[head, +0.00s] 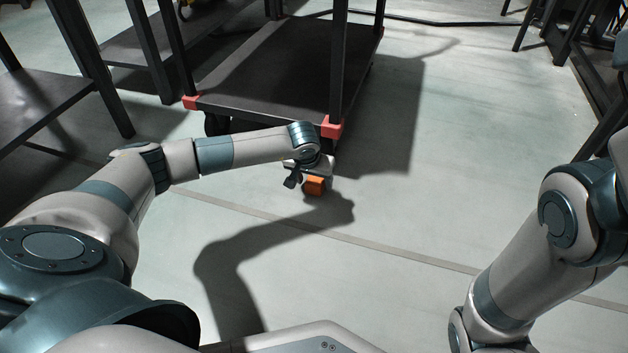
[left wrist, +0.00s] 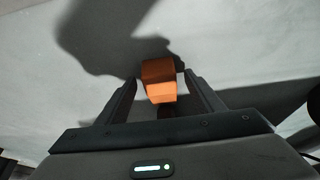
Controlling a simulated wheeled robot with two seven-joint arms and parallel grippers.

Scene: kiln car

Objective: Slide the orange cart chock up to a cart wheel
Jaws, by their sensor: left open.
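The orange chock (head: 315,186) is a small block on the floor in front of the cart's near right corner. In the left wrist view the chock (left wrist: 158,82) shows between the fingertips, with gaps on both sides. My left gripper (head: 303,181) is open and low over the floor, its fingers (left wrist: 160,77) either side of the chock. The dark cart (head: 270,75) has red corner guards and dark uprights. One cart wheel (head: 215,124) shows under its near left corner. My left wrist hides much of the near right corner's underside. My right gripper is out of the picture.
A dark table or rack (head: 40,105) stands at the left, and dark frames (head: 600,75) stand at the right. A thin line (head: 400,255) crosses the pale floor. The floor right of the cart is open, partly in shadow.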

